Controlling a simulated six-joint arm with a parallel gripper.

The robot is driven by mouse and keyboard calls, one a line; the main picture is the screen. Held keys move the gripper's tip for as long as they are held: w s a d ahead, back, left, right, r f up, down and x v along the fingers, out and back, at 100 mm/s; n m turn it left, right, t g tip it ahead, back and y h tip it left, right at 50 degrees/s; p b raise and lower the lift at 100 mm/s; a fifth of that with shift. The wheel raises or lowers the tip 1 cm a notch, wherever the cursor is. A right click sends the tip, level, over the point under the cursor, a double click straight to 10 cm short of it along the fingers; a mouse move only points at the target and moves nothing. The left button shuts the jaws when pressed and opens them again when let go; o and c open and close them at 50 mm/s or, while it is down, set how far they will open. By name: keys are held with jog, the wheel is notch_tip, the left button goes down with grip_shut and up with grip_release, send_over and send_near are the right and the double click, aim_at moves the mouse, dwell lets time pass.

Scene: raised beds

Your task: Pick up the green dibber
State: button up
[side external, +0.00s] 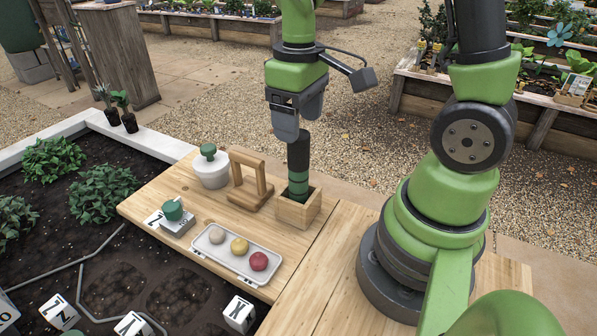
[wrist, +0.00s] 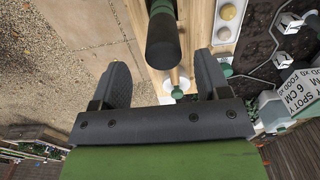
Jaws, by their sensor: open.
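The green dibber (side external: 298,178) stands upright in a small square wooden box (side external: 290,213) on the wooden table. It has green bands and a black upper end. My gripper (side external: 299,130) is open above it, pointing down, with the dibber's black top at or just below the fingertips. In the wrist view the dibber (wrist: 163,40) lies in line with the gap between the open fingers of my gripper (wrist: 162,68), with room on both sides. I cannot tell whether its top is between the fingers. The dibber's lower end is hidden in the box.
Left of the box are a wooden frame (side external: 235,195), a white jar with a green knob (side external: 211,172) and a block with a green top (side external: 176,222). A grey tray (side external: 212,254) holds three round things. A soil bed (side external: 100,235) with plants lies left of the table.

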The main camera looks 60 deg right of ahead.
aim_at(298, 146)
jog(key=f, duration=0.5)
jog(key=shift+a+f, duration=0.1)
jog(key=shift+a, duration=0.1)
jog(key=c, duration=1.1)
jog(key=shift+c, duration=0.2)
jog(key=shift+r, duration=0.2)
